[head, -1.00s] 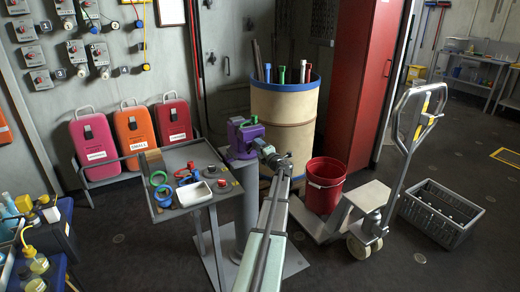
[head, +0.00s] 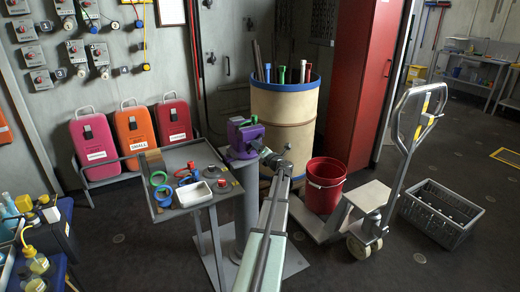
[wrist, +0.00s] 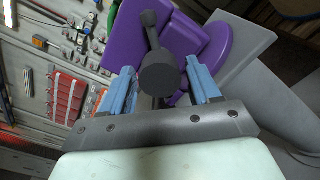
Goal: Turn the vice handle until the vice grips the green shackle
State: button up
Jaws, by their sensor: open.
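The purple vice (head: 243,140) stands on a grey post beside the tray table. In the wrist view its purple body (wrist: 192,32) fills the upper middle. The dark vice handle (wrist: 152,38), a bar with a knobbed end and a round hub, points up and slightly left. My gripper (wrist: 162,76) is open, its blue fingers on either side of the hub; contact cannot be told. In the head view my gripper (head: 268,154) is at the vice's right side.
A beige drum (head: 285,125) stands behind the vice. A red bucket (head: 325,185) and a pallet truck (head: 372,205) are to the right. A grey crate (head: 440,213) is on the floor.

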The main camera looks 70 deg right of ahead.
jog(key=shift+n, duration=5.5)
jog(key=shift+n, duration=2)
jog(key=shift+c, duration=0.3)
jog(key=c, duration=1.1)
jog(key=m, duration=1.4)
jog(key=shift+w, duration=0.1)
